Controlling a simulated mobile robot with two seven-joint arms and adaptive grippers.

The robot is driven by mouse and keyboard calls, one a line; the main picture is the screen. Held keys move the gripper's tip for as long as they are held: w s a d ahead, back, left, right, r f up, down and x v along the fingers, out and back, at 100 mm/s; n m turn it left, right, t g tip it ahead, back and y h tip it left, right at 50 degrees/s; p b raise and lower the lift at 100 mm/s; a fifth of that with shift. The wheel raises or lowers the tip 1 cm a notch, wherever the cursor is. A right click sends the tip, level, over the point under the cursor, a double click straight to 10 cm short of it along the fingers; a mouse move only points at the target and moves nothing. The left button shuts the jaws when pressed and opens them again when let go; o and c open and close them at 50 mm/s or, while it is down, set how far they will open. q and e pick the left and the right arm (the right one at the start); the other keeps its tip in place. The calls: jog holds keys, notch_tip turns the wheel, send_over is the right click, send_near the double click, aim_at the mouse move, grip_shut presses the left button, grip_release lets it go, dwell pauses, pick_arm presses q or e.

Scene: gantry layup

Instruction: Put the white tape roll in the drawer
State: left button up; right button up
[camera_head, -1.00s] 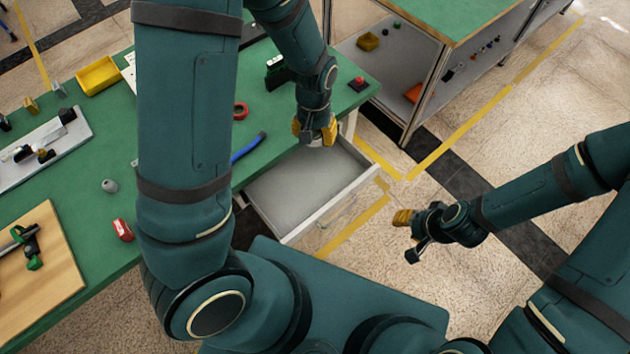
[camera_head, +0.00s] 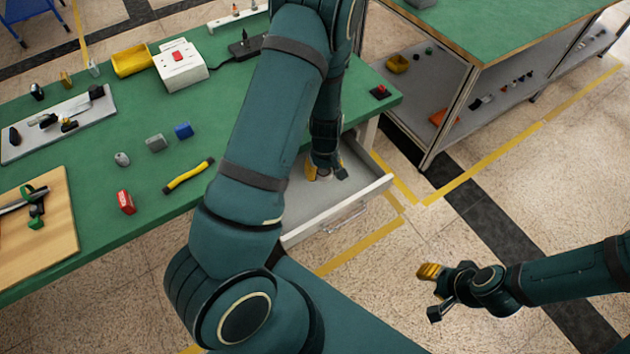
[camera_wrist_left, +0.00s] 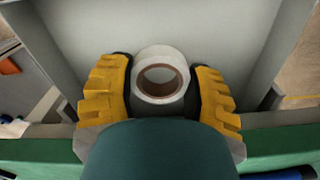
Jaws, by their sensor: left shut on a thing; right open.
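The white tape roll (camera_wrist_left: 160,54), with a brown core, shows in the left wrist view between the yellow fingers of my left gripper (camera_wrist_left: 160,85). The gripper is shut on it. In the head view my left gripper (camera_head: 322,172) is down inside the open drawer (camera_head: 365,193), and the tape roll is hidden there. The grey drawer floor (camera_wrist_left: 218,30) lies beyond the roll; I cannot tell whether they touch. My right gripper (camera_head: 434,290) is open and empty over the floor at the right.
The green table (camera_head: 90,195) holds a yellow-handled tool (camera_head: 188,176), a red item (camera_head: 125,202), small blocks and a yellow bin (camera_head: 132,60). My left arm covers the table's right part. A shelf unit (camera_head: 460,80) stands behind the drawer.

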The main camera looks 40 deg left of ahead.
aim_at(323, 192)
pick_arm(q)
notch_tip(323, 192, down, 10)
jog(key=shift+r+b, duration=0.25)
jog(key=shift+b, duration=0.9)
jog(key=shift+f, duration=0.15)
jog(key=o, duration=1)
